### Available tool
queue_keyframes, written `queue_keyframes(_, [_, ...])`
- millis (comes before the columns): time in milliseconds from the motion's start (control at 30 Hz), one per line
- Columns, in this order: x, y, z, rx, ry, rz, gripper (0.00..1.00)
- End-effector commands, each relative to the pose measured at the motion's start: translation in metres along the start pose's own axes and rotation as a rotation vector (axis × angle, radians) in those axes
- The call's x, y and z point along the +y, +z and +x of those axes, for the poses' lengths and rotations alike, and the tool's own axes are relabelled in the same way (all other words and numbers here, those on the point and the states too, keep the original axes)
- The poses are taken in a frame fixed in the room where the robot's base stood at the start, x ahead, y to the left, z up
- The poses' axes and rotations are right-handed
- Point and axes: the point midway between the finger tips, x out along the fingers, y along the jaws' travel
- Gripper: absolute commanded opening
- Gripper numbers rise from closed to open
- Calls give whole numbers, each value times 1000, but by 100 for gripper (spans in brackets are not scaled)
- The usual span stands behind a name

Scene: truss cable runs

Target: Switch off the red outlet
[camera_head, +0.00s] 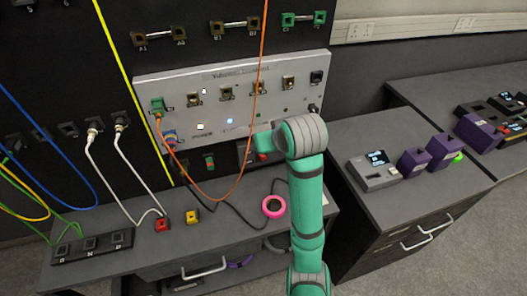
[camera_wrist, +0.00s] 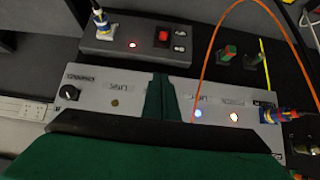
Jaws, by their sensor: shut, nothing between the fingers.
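A dark outlet box (camera_wrist: 207,43) with a red switch (camera_wrist: 163,36) shows at the top of the wrist view. In the head view the red switch (camera_head: 263,156) shows just below my gripper, and my arm hides part of the box. My gripper (camera_head: 261,139) is shut and empty in front of the lower part of the grey panel. In the wrist view its green fingers (camera_wrist: 160,98) are together, below the red switch in the picture and apparently apart from it.
The grey panel (camera_head: 190,88) carries sockets, lights and a knob. An orange cable (camera_head: 262,70) hangs in a loop left of my arm. A pink ring (camera_head: 273,206), a red block (camera_head: 162,223) and a yellow block (camera_head: 192,216) are on the desk. Purple devices (camera_head: 413,160) stand right.

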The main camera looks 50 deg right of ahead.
Motion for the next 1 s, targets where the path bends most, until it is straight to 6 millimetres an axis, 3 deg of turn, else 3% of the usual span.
queue_keyframes(567, [-2,-6,10,13,-4,-1,0])
queue_keyframes(967, [-2,0,27,-1,-4,0,0])
queue_keyframes(1000, [-1,1,36,-4,-2,0,0])
